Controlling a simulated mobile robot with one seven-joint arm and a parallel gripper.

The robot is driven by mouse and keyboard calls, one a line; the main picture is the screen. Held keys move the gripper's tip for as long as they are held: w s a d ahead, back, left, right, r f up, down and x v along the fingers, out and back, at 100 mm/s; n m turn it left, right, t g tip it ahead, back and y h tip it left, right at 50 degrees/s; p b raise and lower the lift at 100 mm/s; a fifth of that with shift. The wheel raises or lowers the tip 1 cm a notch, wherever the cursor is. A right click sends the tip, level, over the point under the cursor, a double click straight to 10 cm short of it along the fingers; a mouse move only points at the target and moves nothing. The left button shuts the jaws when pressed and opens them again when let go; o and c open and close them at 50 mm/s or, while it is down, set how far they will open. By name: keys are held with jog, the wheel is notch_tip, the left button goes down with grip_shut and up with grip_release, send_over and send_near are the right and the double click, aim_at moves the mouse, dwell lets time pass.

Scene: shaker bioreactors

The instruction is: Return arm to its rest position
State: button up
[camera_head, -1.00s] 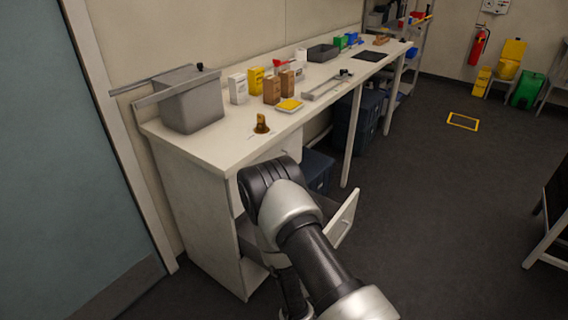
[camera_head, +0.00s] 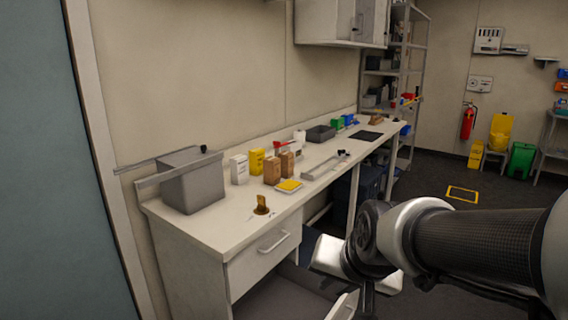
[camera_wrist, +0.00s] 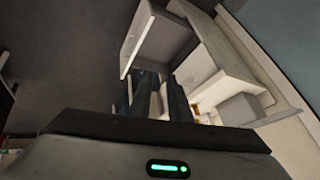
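My arm reaches in from the right edge in the head view, its elbow and wrist links in front of the bench's right-hand part. My gripper shows in the wrist view (camera_wrist: 165,98) as dark fingers beyond the palm with its green light. I see nothing clearly held, and the gap between the fingers is hard to make out. In the head view the gripper is mostly hidden below the arm links. The white bench (camera_head: 215,228) stands to the left of my arm.
A lower drawer (camera_head: 285,300) stands pulled out below a shut drawer (camera_head: 262,258). On the bench are a grey tank (camera_head: 190,185), several small boxes, a yellow-topped dish (camera_head: 289,186) and a brown object (camera_head: 261,206).

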jog(key=s+d+r+n+h, duration=0.1)
jog(key=s+d+r+n, duration=0.3)
jog(key=s, duration=0.7)
notch_tip(320, 180, up, 17)
jog(key=g+p, duration=0.1)
jog(key=p, duration=1.5)
jog(key=shift+s+d+m+p, duration=0.3)
jog(key=shift+s+d, duration=0.1)
jog(key=shift+s, duration=0.05)
jog(key=shift+a, duration=0.15)
